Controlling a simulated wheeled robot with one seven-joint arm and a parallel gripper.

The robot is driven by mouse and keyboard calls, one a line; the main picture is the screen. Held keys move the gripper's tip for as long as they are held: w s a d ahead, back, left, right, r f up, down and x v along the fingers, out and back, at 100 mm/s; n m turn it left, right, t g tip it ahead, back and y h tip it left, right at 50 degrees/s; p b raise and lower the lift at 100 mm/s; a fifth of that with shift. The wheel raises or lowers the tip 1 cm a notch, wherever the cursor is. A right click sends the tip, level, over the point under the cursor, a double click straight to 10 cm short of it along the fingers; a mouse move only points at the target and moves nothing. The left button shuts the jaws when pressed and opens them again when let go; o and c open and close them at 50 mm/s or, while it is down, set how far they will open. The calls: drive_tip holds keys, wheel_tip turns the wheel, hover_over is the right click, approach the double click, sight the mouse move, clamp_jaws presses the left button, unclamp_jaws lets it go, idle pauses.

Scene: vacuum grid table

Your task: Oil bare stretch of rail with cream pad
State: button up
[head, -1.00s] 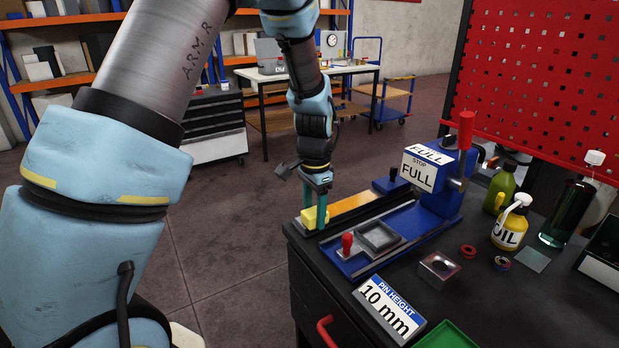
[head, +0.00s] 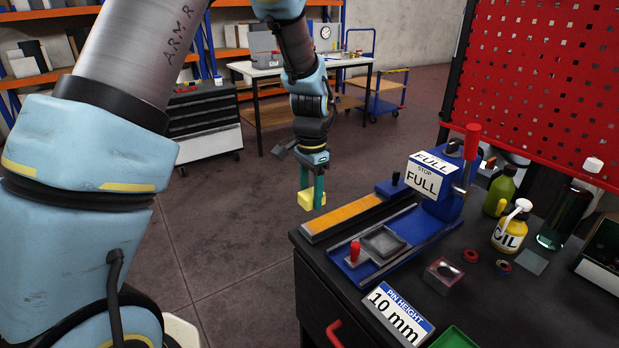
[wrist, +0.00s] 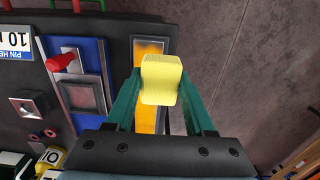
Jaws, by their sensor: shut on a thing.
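My gripper (head: 312,196) is shut on the cream pad (head: 306,200), a pale yellow block. It holds the pad up near the left end of the rail (head: 347,215), apart from it in the head view. The rail is a long strip with an orange-yellow top, beside the blue fixture. In the wrist view the pad (wrist: 161,80) sits between the green fingers and hides the middle of the rail (wrist: 147,47). I cannot tell which stretch of the rail's top is bare.
The blue fixture (head: 375,262) with a red knob stands beside the rail, with a FULL sign (head: 424,181) behind. The yellow oil bottle (head: 509,236), a green bottle (head: 499,190) and a PIN HEIGHT sign (head: 396,312) stand on the black table. Open floor lies left.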

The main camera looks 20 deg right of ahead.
drive_tip(key=shift+r+p, duration=0.75)
drive_tip(key=shift+r, duration=0.6)
drive_tip(key=shift+f, duration=0.1)
